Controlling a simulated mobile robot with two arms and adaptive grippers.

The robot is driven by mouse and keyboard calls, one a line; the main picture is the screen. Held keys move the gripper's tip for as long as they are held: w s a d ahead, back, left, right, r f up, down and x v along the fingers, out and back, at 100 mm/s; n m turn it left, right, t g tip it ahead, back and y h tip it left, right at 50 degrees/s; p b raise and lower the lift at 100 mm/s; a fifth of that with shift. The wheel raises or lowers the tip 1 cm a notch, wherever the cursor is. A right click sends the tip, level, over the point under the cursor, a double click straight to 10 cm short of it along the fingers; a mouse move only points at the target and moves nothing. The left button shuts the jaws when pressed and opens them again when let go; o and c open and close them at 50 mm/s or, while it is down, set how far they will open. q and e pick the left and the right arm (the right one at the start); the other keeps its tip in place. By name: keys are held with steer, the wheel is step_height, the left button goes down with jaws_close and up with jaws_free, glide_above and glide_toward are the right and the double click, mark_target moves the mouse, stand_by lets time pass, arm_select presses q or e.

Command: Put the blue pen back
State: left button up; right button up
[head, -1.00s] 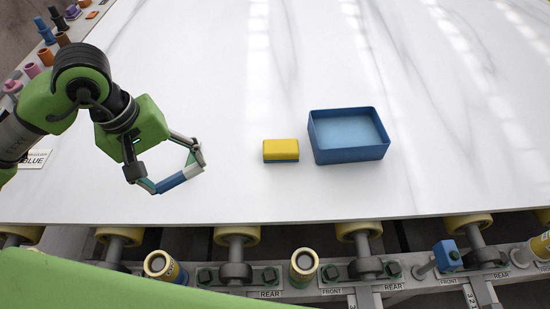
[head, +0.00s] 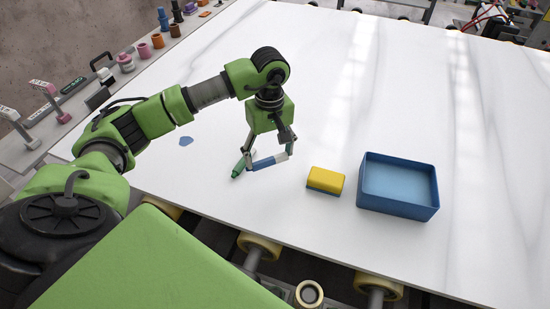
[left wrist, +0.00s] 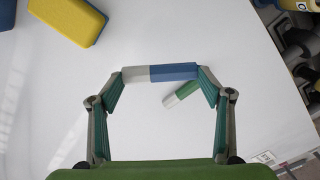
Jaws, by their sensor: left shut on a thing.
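My left gripper (head: 271,159) is shut on the blue pen (head: 264,162), gripping it by its ends. The pen has a blue part and a white part and lies crosswise between the fingertips; it also shows in the left wrist view (left wrist: 172,72). It appears to be above the white stone slab (head: 330,110); the exact height is hard to tell. A green pen with a white end (left wrist: 182,92) lies on the slab beneath it, and shows partly behind the fingers in the head view (head: 240,167). My right gripper is not in view.
A yellow block with a blue base (head: 326,180) lies right of the gripper. An open, empty-looking blue tray (head: 398,185) stands further right. A blue patch (head: 186,141) is on the slab at left. Several coloured pegs stand along the left ledge. The slab's far side is clear.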

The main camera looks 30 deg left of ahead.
arm_select(q)
steer(key=w+f, duration=0.2)
steer(key=shift+w+a+f, duration=0.1)
steer(key=shift+a+f, duration=0.1)
steer(key=shift+f, duration=0.15)
steer(key=shift+w+f+p, duration=0.3)
steer(key=shift+f, duration=0.1)
step_height(320, 180, down, 2)
steer(key=shift+s+f+p, duration=0.1)
steer(key=shift+f+p, duration=0.05)
steer(key=shift+p, duration=0.6)
steer(key=shift+f, duration=0.3)
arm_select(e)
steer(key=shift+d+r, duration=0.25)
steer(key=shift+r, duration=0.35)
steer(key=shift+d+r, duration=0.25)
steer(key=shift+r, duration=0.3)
arm_select(q)
steer(key=shift+f, duration=0.1)
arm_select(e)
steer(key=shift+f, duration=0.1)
arm_select(q)
steer(key=o, duration=0.6)
steer(key=shift+f+b, duration=0.1)
steer(key=shift+b, duration=0.25)
steer(key=shift+c, duration=0.2)
steer(key=o, duration=0.4)
